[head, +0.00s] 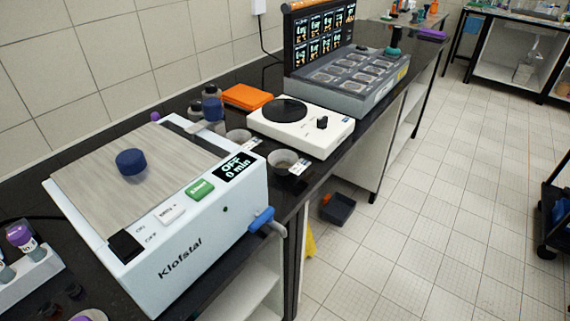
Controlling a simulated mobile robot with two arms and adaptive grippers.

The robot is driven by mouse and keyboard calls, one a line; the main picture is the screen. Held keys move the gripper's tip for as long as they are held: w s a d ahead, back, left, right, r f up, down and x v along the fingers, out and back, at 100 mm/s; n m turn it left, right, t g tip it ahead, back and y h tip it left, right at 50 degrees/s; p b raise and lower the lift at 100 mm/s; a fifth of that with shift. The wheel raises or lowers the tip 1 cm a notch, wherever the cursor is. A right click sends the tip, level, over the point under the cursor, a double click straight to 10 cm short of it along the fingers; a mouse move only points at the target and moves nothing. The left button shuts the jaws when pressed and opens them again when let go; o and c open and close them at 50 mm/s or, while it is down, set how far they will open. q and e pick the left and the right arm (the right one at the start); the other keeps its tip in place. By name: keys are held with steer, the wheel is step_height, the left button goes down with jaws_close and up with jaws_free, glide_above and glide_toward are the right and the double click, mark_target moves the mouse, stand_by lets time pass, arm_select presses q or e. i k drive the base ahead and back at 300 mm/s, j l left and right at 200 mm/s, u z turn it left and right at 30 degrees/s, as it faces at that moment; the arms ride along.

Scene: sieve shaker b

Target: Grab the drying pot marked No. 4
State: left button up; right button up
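Two small grey round pots with pale tags stand on the black bench beside the white hotplate-like device. One pot (288,162) is near the front edge of the bench, and the other pot (238,137) is further back and to the left. Their tags are too small to read, so I cannot tell which one, if either, is marked No. 4. A grey unit (345,97) further along the bench has several wells on top and a dark display panel (320,38) behind it. Neither of my grippers is in the head view.
A large white Klofstal box (185,235) with a blue-handled lever (261,219) fills the near left. A white device (300,128) with a dark disc and an orange block (247,96) stand beyond. A dark bin (338,208) sits on the floor. The tiled floor at right is mostly clear.

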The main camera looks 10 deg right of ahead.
mark_target(283, 162)
steer(key=i+l+u, duration=0.15)
steer(key=l, duration=0.3)
steer(key=i+l+u, duration=0.2)
steer(key=l, duration=0.25)
steer(key=l+u, duration=0.15)
steer(key=l, duration=0.35)
steer(key=i+l+u, duration=0.15)
steer(key=l, duration=0.35)
